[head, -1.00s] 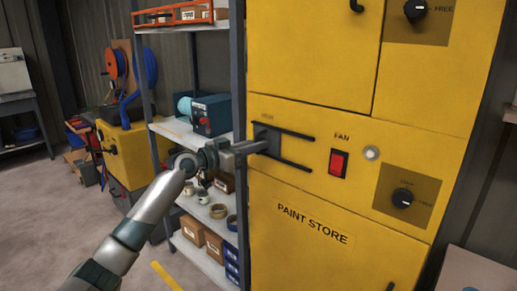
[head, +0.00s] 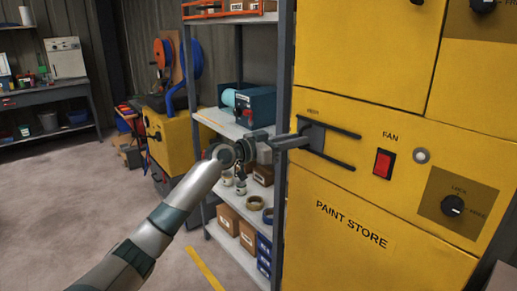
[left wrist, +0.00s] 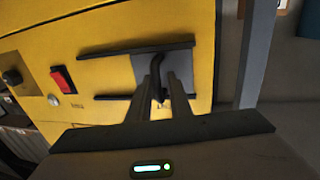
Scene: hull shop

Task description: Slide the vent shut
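The vent is a grey slide plate (left wrist: 181,70) between two dark rails on the front of the yellow cabinet, and it also shows in the head view (head: 314,136). The plate sits at the left end of the rails in the head view. A black curved handle (left wrist: 157,64) stands out from the plate. My left gripper (left wrist: 163,88) reaches the plate from the left, and it also shows in the head view (head: 301,140). Its two fingers are close together on either side of the handle and look shut on it. The fingers hide part of the handle. My right gripper is out of view.
Right of the vent are a red fan switch (head: 384,163), a round light (head: 421,156) and a black knob (head: 453,206). A shelf rack (head: 284,100) with boxes and tins stands close left of the cabinet, beside my left arm. The floor at left is clear.

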